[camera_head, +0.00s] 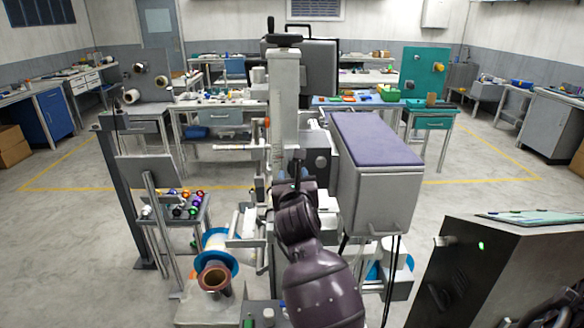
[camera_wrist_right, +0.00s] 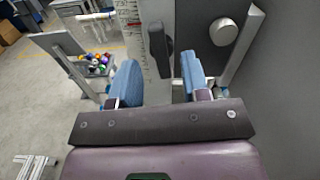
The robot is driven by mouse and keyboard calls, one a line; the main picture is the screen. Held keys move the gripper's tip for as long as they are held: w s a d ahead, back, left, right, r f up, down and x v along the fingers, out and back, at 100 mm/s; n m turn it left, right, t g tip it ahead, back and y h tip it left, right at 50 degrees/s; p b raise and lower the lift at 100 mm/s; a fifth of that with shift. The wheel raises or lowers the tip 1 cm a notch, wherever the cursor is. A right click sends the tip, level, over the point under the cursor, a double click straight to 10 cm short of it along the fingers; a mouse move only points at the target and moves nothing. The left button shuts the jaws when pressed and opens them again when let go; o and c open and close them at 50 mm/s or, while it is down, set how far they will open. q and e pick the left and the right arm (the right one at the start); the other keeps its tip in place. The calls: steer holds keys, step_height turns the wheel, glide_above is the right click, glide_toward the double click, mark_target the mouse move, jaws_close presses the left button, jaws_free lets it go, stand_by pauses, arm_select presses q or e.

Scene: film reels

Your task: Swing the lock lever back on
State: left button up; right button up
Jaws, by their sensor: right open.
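In the right wrist view, a dark lever (camera_wrist_right: 157,42), probably the lock lever, stands roughly upright on the front of the machine's column, beside a marked scale. My right gripper (camera_wrist_right: 160,76) is open, its two blue-padded fingers apart. The lever shows beyond and between the fingertips, with nothing held. In the head view my right gripper (camera_head: 302,184) is at the middle of the pale upright column (camera_head: 285,100), and my dark arm comes up from below. The arm and gripper cover that part of the machine, so I cannot make out the lever there. My left gripper is not in view.
A round grey knob (camera_wrist_right: 223,31) sits right of the lever. A purple-topped grey housing (camera_head: 378,190) stands close on the right. A blue-flanged reel (camera_head: 215,250) is low on the left, near a rack of coloured spools (camera_head: 185,203). Open floor lies left.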

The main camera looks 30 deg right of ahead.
mark_target(293, 170)
steer(key=shift+x, duration=2.05)
